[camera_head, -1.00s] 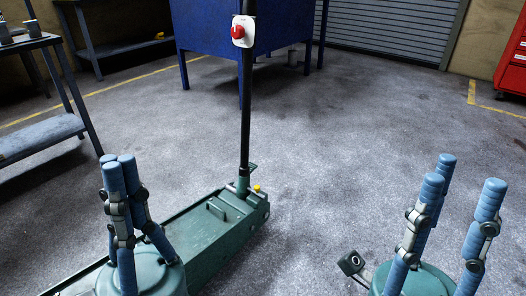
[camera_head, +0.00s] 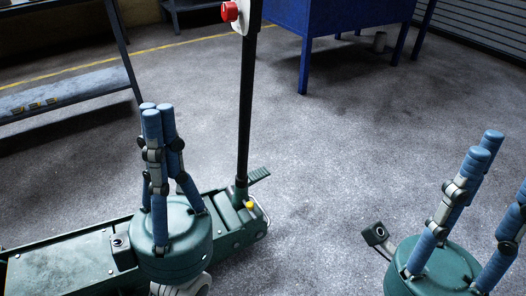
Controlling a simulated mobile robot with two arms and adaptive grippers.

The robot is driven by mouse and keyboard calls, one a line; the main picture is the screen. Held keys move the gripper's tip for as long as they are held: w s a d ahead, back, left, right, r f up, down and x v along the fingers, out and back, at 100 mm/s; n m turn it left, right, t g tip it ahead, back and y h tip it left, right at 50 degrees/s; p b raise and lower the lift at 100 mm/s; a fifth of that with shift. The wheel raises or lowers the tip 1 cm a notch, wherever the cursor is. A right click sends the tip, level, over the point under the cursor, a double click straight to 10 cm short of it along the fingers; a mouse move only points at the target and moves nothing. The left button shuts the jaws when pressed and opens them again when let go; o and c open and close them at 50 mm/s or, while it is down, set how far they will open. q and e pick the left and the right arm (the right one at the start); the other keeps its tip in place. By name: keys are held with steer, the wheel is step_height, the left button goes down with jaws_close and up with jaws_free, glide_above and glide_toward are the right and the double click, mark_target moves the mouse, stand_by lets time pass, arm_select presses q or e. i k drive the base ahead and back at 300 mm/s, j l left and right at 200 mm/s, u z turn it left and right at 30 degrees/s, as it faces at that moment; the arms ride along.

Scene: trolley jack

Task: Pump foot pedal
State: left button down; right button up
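The green trolley jack (camera_head: 70,262) lies low on the floor, its body running from lower left to the middle. Its black upright handle (camera_head: 245,110) rises from the right end. A small green ribbed pedal (camera_head: 259,175) sticks out to the right at the handle's foot. My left gripper (camera_head: 156,110) is in front of the jack body, left of the handle and pedal. Its blue fingers point up with tips bunched together, empty, and it hides part of the jack. My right gripper (camera_head: 494,160) is at the lower right, fingers spread and empty, away from the jack.
A yellow knob (camera_head: 250,205) sits beside the handle foot. A red button on a white plate (camera_head: 230,11) is on the handle. A blue bench (camera_head: 345,25) stands behind, and a grey shelf (camera_head: 65,91) at the left. The floor right of the jack is clear.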

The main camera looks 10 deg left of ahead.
mark_target(259, 174)
steer(key=i+u, duration=0.25)
steer(key=i, duration=0.65)
steer(key=i+l, duration=0.15)
steer(key=l, duration=0.15)
steer(key=i+l, duration=0.15)
steer(key=l, duration=0.15)
